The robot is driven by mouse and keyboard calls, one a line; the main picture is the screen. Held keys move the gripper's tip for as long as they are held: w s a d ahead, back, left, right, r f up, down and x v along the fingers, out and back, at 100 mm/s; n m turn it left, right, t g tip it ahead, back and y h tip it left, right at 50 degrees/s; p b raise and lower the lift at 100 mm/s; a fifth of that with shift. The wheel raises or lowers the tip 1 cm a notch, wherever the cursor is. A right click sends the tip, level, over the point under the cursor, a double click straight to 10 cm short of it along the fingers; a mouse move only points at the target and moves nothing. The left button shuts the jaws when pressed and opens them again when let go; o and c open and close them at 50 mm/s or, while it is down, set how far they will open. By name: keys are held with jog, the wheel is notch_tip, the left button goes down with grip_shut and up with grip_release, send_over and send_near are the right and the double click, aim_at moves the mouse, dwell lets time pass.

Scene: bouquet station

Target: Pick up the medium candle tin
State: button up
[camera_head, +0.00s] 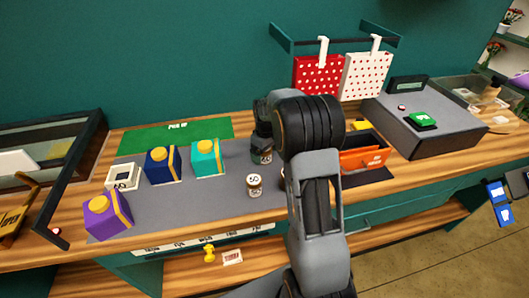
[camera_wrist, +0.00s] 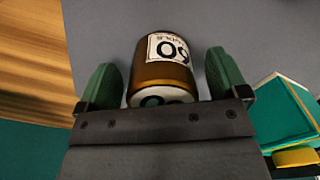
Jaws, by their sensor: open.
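An amber candle tin with a white label reading 60 (camera_wrist: 170,68) lies between the two green fingers of my gripper (camera_wrist: 165,80) in the wrist view. The fingers stand on either side of it, with a narrow gap visible at each. In the head view my gripper (camera_head: 261,143) points down over a dark tin (camera_head: 261,156) on the grey mat, partly covered by the gripper. A second small tin (camera_head: 255,185) with a white label and pale top stands in front of it, apart from the gripper. Part of another round thing shows beside my arm, mostly hidden.
A teal box (camera_head: 207,158) stands left of the gripper, also in the wrist view (camera_wrist: 285,112). A navy box (camera_head: 162,166), a purple box (camera_head: 107,216) and a white square frame (camera_head: 123,176) lie further left. An orange tray (camera_head: 364,155) sits to the right.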

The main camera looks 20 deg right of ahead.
jog(key=shift+f, duration=0.6)
jog(key=c, duration=1.1)
